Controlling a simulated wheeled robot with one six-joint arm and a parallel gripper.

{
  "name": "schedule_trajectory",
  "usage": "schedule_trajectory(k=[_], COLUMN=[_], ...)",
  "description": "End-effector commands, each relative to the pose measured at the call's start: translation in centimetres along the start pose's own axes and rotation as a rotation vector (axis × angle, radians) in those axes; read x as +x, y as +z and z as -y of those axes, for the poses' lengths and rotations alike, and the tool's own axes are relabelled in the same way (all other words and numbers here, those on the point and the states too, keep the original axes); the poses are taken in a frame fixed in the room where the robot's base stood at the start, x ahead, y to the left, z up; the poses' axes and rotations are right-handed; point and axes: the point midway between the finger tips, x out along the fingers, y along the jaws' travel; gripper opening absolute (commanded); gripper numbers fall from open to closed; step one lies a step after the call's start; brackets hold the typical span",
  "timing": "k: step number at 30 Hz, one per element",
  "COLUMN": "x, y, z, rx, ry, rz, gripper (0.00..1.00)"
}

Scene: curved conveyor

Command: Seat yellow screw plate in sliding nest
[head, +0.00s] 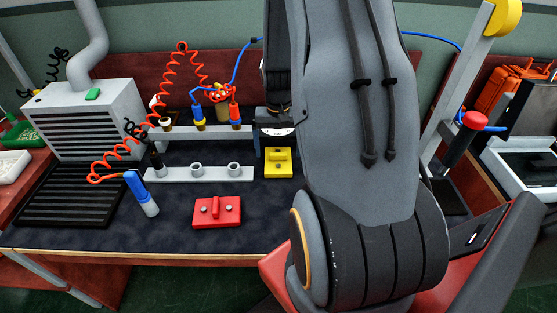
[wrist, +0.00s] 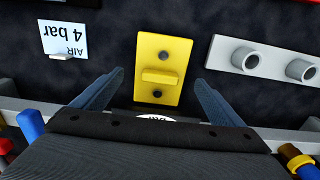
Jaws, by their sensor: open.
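The yellow screw plate (head: 278,169) lies flat on the dark bench mat, just right of the grey holder strip. In the wrist view the yellow plate (wrist: 147,52) shows a raised bar across its middle and two dark screw spots. My gripper (wrist: 159,78) is open. Its two blue-grey fingers reach toward the plate's left and right sides, with a gap on each side. Its height above the plate is hard to tell. In the head view my arm hides part of the gripper. I cannot pick out a sliding nest in either view.
A red plate (head: 230,214) lies in front of the grey holder strip (head: 216,175). A rack (head: 182,133) with coloured tools is behind. An "AIR 4 bar" label (wrist: 70,38) lies left of the plate in the wrist view.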

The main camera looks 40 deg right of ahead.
Motion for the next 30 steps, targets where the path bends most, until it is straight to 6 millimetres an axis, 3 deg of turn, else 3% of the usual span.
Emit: schedule_trajectory(k=[6, 15, 24, 26, 30], x=[2.1, 2.5, 2.5, 2.5, 2.5], y=[0.1, 0.1, 0.1, 0.1, 0.1], z=[0.0, 0.0, 0.0, 0.0, 0.0], rx=[0.0, -0.001, -0.001, -0.001, -0.001], ry=[0.0, 0.0, 0.0, 0.0, 0.0], rz=[0.001, -0.001, 0.0, -0.001, -0.001], gripper=[0.92, 0.92, 0.43, 0.38, 0.37])
